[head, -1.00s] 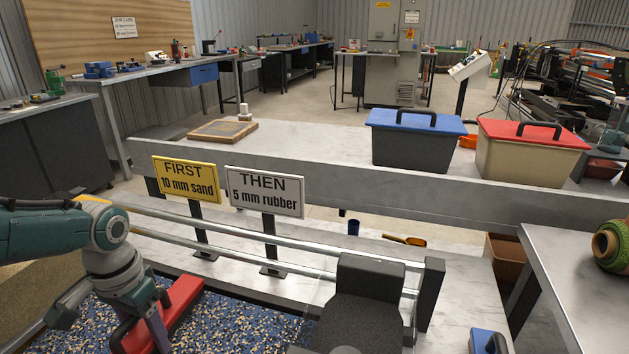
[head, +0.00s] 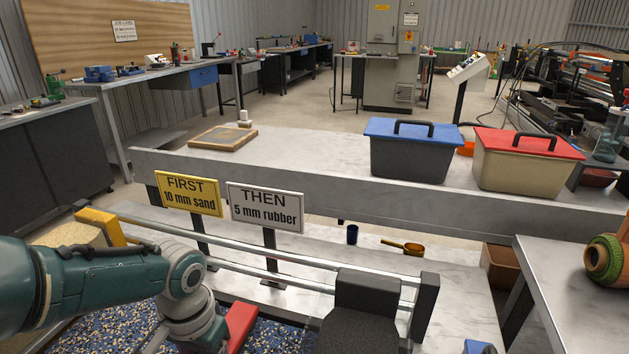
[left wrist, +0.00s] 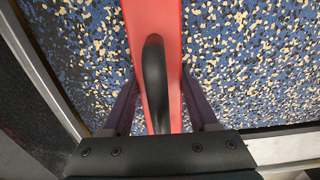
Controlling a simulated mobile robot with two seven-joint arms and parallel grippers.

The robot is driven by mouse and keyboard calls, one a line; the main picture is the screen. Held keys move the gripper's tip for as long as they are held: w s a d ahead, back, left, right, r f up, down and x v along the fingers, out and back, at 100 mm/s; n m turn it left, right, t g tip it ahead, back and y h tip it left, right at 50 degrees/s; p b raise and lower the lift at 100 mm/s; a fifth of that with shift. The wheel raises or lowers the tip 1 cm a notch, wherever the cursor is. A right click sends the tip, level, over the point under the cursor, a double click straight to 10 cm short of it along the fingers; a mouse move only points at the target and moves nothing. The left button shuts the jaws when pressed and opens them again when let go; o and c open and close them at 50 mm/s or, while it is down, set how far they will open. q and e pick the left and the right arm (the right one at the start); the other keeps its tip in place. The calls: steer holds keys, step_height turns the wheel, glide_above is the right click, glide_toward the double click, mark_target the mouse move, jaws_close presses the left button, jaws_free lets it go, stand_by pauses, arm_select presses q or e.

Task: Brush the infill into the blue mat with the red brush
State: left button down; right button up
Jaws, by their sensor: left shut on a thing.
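The red brush (head: 240,325) shows partly in the head view, behind my left arm at the bottom. In the left wrist view, its long red body (left wrist: 171,20) with a black handle (left wrist: 155,85) runs up the middle. My left gripper (left wrist: 159,78) has a finger on each side of the handle and is shut on the brush. The blue mat (head: 275,337), flecked with tan and black grains, lies beneath the brush; it also fills much of the left wrist view (left wrist: 245,50). The brush's underside is hidden. My right gripper is not in view.
Metal rails (head: 270,245) cross behind the mat, with a dark block (head: 366,300) at their right. Yellow (head: 188,193) and white (head: 265,207) signs stand behind. Blue-lidded (head: 410,155) and red-lidded (head: 528,165) bins sit on the back bench. A scoop (head: 402,247) lies near a dark blue cup (head: 352,234).

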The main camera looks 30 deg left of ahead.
arm_select(q)
steer(key=shift+w+d, duration=0.4)
steer(key=shift+d, duration=0.85)
steer(key=shift+w+d, duration=0.35)
steer(key=shift+d, duration=0.9)
steer(key=shift+w+d, duration=0.4)
steer(key=shift+d, duration=0.85)
steer(key=shift+a, duration=0.1)
steer(key=shift+s+a, duration=0.35)
steer(key=shift+a, duration=0.65)
steer(key=shift+s+a, duration=0.3)
steer(key=shift+a, duration=0.75)
steer(key=shift+s+a, duration=0.35)
steer(key=shift+a, duration=0.65)
steer(key=shift+d, duration=0.1)
steer(key=shift+w+d, duration=0.3)
steer(key=shift+d, duration=0.7)
steer(key=shift+w+d, duration=0.35)
steer(key=shift+d, duration=0.6)
steer(key=shift+w+d, duration=0.3)
steer(key=shift+d, duration=0.7)
